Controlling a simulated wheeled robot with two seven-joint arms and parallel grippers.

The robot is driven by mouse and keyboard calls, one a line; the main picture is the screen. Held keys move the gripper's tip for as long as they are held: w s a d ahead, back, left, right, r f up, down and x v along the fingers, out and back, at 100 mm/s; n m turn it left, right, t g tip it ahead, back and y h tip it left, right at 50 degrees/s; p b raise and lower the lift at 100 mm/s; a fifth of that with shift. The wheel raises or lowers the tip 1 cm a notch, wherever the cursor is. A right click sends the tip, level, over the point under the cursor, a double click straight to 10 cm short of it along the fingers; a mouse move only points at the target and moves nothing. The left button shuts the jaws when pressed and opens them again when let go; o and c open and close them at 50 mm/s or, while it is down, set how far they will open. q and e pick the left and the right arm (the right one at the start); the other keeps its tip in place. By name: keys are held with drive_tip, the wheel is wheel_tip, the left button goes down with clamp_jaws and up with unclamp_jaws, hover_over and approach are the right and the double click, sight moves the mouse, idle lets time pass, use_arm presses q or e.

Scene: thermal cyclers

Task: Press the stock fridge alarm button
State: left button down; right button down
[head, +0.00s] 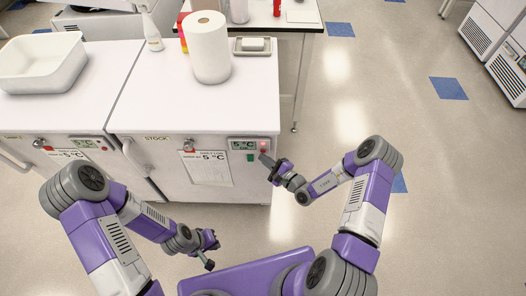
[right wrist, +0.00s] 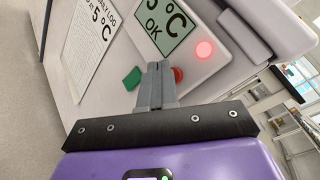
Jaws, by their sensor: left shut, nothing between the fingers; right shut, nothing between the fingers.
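The stock fridge (head: 140,175) is white, with a STOCK label and a control panel (head: 243,144) at its upper right front. In the right wrist view the panel has a display (right wrist: 165,28) reading 5 °C OK, a lit red lamp (right wrist: 204,49) and a red button (right wrist: 178,74), partly hidden behind the fingertips. My right gripper (head: 264,158), also in the right wrist view (right wrist: 159,68), is shut and empty. Its tips are at the panel beside the red button; I cannot tell whether they touch it. My left gripper (head: 212,262) is shut and empty, low before the fridge.
A green rocker or button (right wrist: 132,78) is left of the fingertips. A paper log (head: 207,168) hangs on the fridge door. Another fridge (head: 55,160) adjoins at left. Floor at right is clear.

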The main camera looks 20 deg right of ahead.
drive_tip(key=shift+w+d, duration=0.15)
drive_tip(key=shift+w, duration=0.35)
idle(0.6)
idle(0.3)
drive_tip(key=shift+s+a+p, duration=0.25)
drive_tip(key=shift+s+p, duration=0.2)
drive_tip(key=shift+s, duration=0.35)
drive_tip(key=s+p, duration=0.1)
drive_tip(key=s, duration=0.1)
drive_tip(key=s+a+p, duration=0.1)
drive_tip(key=s, duration=0.1)
drive_tip(key=shift+s+a, duration=0.2)
drive_tip(key=shift+s, duration=0.2)
idle(0.5)
